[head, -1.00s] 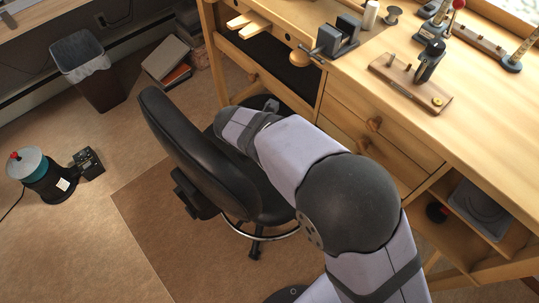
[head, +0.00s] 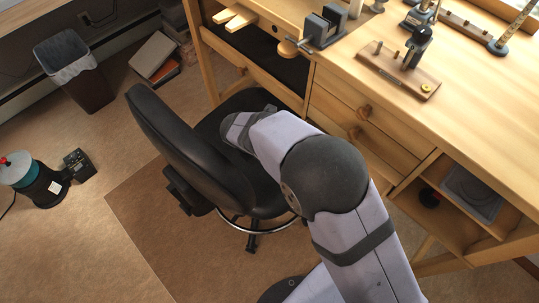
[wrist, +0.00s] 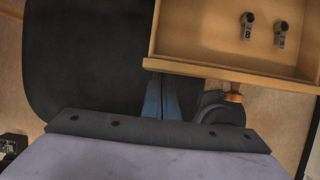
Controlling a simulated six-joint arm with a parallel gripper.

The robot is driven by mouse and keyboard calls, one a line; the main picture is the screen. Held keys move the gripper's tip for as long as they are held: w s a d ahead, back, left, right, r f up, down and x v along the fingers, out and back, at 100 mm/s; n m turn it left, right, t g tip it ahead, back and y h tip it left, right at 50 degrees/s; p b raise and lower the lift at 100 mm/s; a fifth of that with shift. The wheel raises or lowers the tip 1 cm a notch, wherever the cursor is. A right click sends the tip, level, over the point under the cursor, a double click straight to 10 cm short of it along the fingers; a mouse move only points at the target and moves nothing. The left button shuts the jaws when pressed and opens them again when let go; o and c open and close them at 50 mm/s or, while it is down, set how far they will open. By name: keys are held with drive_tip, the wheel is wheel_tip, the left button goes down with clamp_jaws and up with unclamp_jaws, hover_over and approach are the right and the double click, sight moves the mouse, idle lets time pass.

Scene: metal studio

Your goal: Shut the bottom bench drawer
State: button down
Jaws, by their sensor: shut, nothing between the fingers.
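An open wooden drawer (wrist: 226,67) shows at the top right of the wrist view, with two small dark tools (wrist: 264,30) inside and a round knob (wrist: 234,97) on its front. My gripper (wrist: 160,78) is shut and empty. Its fingers point at the left end of the drawer front, left of the knob; I cannot tell whether they touch it. In the head view, two drawer knobs (head: 359,121) show on the bench (head: 470,120). My arm covers the area below them, and the open drawer is not clearly seen there. My gripper is mostly hidden in that view.
A black office chair (head: 180,150) stands close by on the left, its seat beside and below my wrist; the seat (wrist: 85,60) also fills the wrist view's left. An open shelf with a grey tray (head: 470,190) is at right. A bin (head: 75,75) stands farther off.

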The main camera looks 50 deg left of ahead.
drive_tip(key=w+p, duration=0.3)
drive_tip(key=w, duration=1)
drive_tip(key=shift+p, duration=0.3)
